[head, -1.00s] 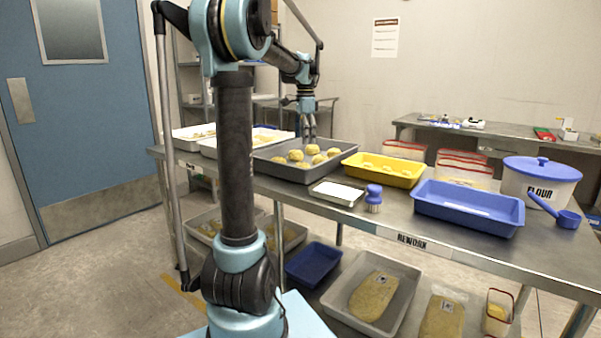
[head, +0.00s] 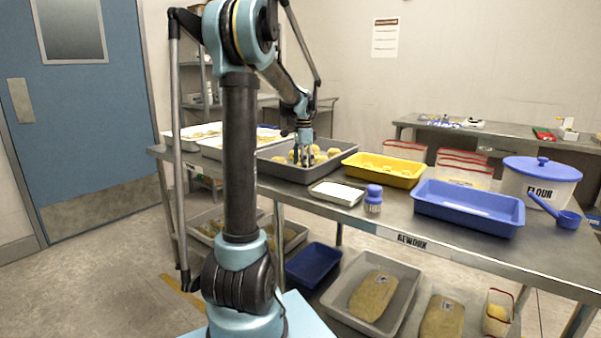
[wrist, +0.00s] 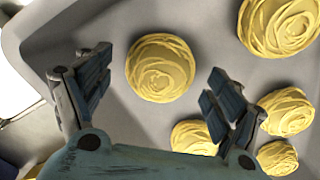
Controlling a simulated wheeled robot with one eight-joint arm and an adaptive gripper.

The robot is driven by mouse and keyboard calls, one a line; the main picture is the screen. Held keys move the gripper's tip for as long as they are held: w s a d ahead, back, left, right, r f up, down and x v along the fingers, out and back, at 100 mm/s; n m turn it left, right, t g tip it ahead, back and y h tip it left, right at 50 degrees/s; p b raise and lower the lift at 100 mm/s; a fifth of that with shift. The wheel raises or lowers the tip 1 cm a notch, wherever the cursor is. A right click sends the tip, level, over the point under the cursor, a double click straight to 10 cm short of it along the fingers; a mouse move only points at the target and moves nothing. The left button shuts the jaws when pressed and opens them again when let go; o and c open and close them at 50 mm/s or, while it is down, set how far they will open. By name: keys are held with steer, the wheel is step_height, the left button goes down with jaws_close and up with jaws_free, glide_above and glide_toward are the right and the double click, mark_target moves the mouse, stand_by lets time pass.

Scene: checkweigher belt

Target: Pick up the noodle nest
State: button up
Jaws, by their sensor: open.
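Several yellow noodle nests lie in a grey tray (head: 335,165) on the steel table. In the wrist view one round nest (wrist: 160,68) sits between and slightly beyond the fingertips of my gripper (wrist: 158,82). My gripper is open, with a finger on each side and nothing held. Other nests lie to the right in the wrist view, one large at the upper right (wrist: 279,25) and one (wrist: 288,111) just right of the right finger. In the head view my gripper (head: 303,160) is down at the tray and hides part of the nests; contact cannot be told.
A yellow tray (head: 383,177), a small white-filled tray (head: 336,193), a blue-capped container (head: 373,199) and a blue tray (head: 468,212) stand to the right. A flour tub (head: 541,183) stands farther right. Pale trays (head: 240,151) lie to the left. The grey tray's wall (wrist: 20,40) is near my left finger.

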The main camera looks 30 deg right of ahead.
steer(key=shift+f, duration=0.15)
steer(key=c, duration=1.2)
